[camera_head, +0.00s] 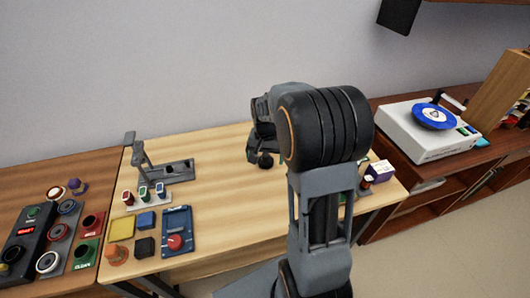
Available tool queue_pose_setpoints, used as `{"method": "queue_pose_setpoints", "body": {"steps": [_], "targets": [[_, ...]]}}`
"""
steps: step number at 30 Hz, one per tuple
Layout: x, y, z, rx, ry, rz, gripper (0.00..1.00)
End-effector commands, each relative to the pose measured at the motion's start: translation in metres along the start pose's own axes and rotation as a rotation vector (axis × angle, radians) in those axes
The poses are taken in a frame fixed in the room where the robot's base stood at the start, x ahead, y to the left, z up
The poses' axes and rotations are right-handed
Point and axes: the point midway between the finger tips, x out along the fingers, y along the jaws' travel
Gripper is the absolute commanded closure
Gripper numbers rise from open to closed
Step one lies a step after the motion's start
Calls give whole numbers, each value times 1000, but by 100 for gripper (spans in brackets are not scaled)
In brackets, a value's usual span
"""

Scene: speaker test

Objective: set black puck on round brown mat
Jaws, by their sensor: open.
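My gripper (257,152) is partly in view over the light wooden table, largely hidden behind my own arm, with its jaws open. A small dark rounded thing (265,161) shows right at its fingers. I cannot tell whether it is the black puck or part of the gripper, nor whether they touch. I cannot make out a round brown mat; my arm covers the right-middle of the table.
On the light table (217,150) stand a grey stand (170,172), a blue tray with a red knob (177,232), a yellow block (122,228) and a black cube (145,247). A white turntable (428,131) is at right. The table's centre left of my arm is clear.

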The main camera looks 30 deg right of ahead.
Motion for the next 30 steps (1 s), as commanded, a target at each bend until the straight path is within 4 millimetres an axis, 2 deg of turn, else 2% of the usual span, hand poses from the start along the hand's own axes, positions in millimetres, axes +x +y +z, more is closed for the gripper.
{"method": "queue_pose_setpoints", "body": {"steps": [1,3,6,8,10,14,24,30], "targets": [[-6,1,-22,105,-14,6,2],[-6,0,-50,276,-16,7,2],[-9,-7,-76,471,5,-4,2],[-19,-10,-84,559,26,-19,2],[-25,-11,-87,639,32,-25,2],[-20,-11,-85,724,23,-19,2],[36,-12,-86,747,20,-18,2],[57,-12,-87,746,22,-20,2]]}}
